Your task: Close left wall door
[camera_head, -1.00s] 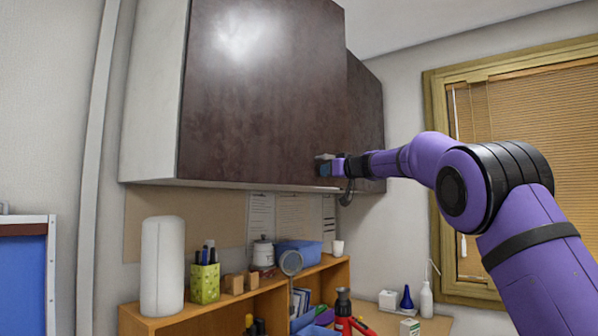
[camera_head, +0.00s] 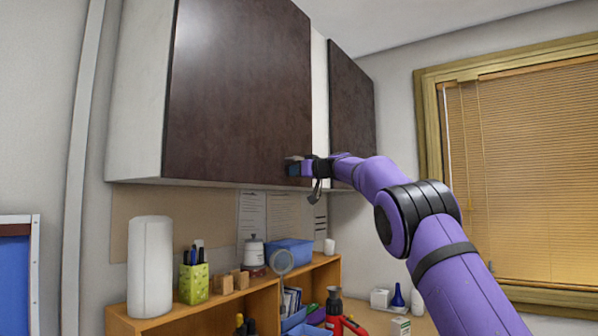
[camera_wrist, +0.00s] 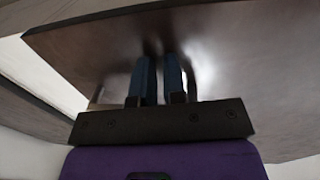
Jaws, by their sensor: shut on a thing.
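The left wall door (camera_head: 240,90) is a dark brown panel on the left wall cabinet in the head view. It seems to stand slightly ajar, with a white strip showing past its right edge. My gripper (camera_head: 294,167) is at its lower right corner, shut on the door's handle. The handle itself is hidden by the fingers. In the wrist view, the blue fingers of my gripper (camera_wrist: 160,68) reach to the dark face of the door (camera_wrist: 235,50), and a bright gap shows beyond its left edge.
A second dark door (camera_head: 352,110) is to the right, beyond the white strip. Below are a wooden shelf (camera_head: 255,297) with a white cylinder (camera_head: 150,265), a green pen holder (camera_head: 194,283) and other small items. A window with a blind (camera_head: 520,180) is at the right.

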